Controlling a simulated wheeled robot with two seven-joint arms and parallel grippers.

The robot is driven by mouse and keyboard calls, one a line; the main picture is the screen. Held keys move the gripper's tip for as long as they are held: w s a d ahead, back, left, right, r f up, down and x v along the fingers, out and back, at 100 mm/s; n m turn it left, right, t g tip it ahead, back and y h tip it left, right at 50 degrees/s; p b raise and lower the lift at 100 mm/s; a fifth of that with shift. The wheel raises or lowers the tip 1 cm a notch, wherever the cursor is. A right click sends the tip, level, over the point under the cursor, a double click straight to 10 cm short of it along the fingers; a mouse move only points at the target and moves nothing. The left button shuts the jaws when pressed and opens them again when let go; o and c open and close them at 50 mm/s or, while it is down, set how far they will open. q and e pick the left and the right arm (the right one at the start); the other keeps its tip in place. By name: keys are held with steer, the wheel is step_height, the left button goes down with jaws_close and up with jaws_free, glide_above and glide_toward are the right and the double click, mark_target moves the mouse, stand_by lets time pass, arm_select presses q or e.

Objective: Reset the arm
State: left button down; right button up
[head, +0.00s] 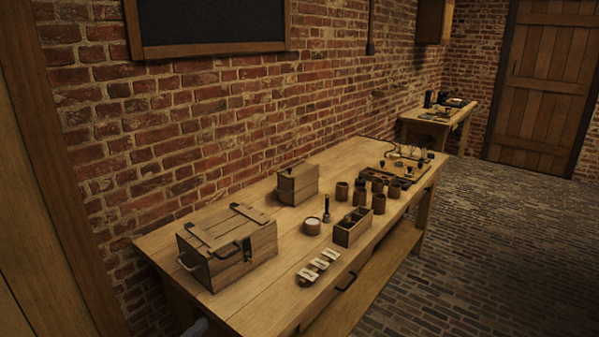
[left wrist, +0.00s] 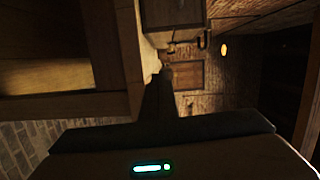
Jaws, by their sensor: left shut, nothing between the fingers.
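My left gripper (left wrist: 163,76) shows in the left wrist view as a dark shape with its fingers together and nothing between them. It is beside the wooden table (left wrist: 112,58), which appears turned on its side in that view. In the head view only a small grey part of my left arm or gripper shows at the bottom edge, low beside the front of the table (head: 255,293). My right gripper is in neither view. Several brown jars (head: 379,203) stand toward the table's right half, clear of my arm.
The table holds a lidded chest (head: 228,250), a smaller box (head: 297,184), a divided open box (head: 352,228), a pale-topped pot (head: 312,226), pale tags (head: 318,266) and a wired board (head: 400,172). A side table (head: 438,117) stands farther back. The brick floor at right is clear.

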arm_select(q)
steer(key=s+a+f+n+g+y, duration=0.15)
steer(key=s+f+n, duration=0.35)
steer(key=f, duration=0.7)
steer(key=s+a+f+n+g+y, duration=0.1)
steer(key=s+f+n+g+y, duration=0.15)
steer(key=s+f, duration=0.65)
steer(key=s+a+f+n+g+y, duration=0.1)
steer(key=s+f+n+y, duration=0.3)
steer(key=f, duration=1)
steer(key=s+d+f+n+g, duration=0.2)
steer(key=s+f, duration=0.4)
steer(key=s, duration=0.5)
steer(key=s+d+f+n+g, duration=0.2)
steer(key=s+f, duration=0.4)
steer(key=s, duration=0.6)
steer(key=s+d+f+n+g, duration=0.3)
steer(key=s+f, duration=0.3)
steer(key=s, duration=0.6)
steer(key=shift+f+n+g+h, duration=0.3)
steer(key=shift+n+g+h, duration=0.1)
steer(key=shift+n, duration=0.35)
